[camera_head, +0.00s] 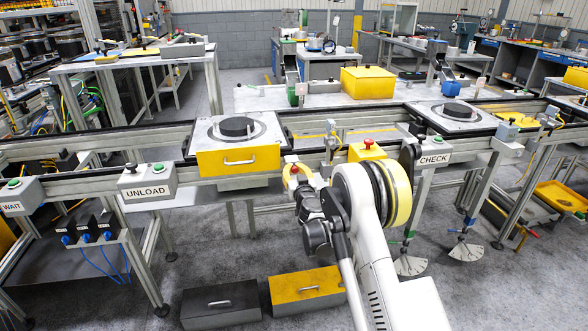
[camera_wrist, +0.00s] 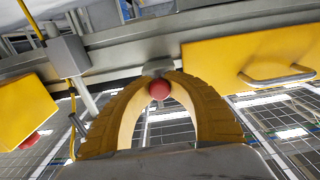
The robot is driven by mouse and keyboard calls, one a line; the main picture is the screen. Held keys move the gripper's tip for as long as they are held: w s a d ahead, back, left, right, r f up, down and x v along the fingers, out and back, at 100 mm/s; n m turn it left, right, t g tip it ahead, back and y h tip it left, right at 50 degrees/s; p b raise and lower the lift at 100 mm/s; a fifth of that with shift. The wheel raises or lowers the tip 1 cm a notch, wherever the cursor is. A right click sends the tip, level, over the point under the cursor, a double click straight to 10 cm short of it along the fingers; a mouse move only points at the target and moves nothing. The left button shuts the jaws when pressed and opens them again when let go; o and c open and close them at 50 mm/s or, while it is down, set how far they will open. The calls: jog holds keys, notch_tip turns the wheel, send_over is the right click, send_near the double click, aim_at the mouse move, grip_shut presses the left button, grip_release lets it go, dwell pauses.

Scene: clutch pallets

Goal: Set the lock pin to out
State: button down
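My gripper (camera_head: 296,175) is at the front rail, just right of the yellow-fronted unload station. In the wrist view, my gripper's curved yellow fingers (camera_wrist: 160,84) close in on a round red knob (camera_wrist: 158,90), which looks like the lock pin's handle. Both fingers appear to touch its sides. A grey mount (camera_wrist: 157,68) shows behind the knob at the rail; the pin's shaft is hidden, so I cannot tell whether it is in or out.
A pallet with a dark disc (camera_head: 237,126) sits at the unload station, beside the UNLOAD box (camera_head: 147,182). A yellow box with a red button (camera_head: 367,150) is close right of my gripper. Another pallet (camera_head: 458,112) sits near the CHECK box (camera_head: 435,160). Bins (camera_head: 306,292) lie on the floor.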

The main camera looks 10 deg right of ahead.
jog(key=shift+s+f, duration=0.15)
jog(key=shift+s, duration=0.75)
jog(key=c, duration=1.3)
grip_release()
jog(key=shift+s, duration=0.2)
jog(key=shift+c, duration=0.2)
jog(key=shift+o, duration=0.5)
jog(key=shift+s+r, duration=0.1)
jog(key=shift+r, duration=0.15)
jog(key=shift+f, duration=0.1)
jog(key=s, duration=1.1)
jog(key=shift+s, duration=0.4)
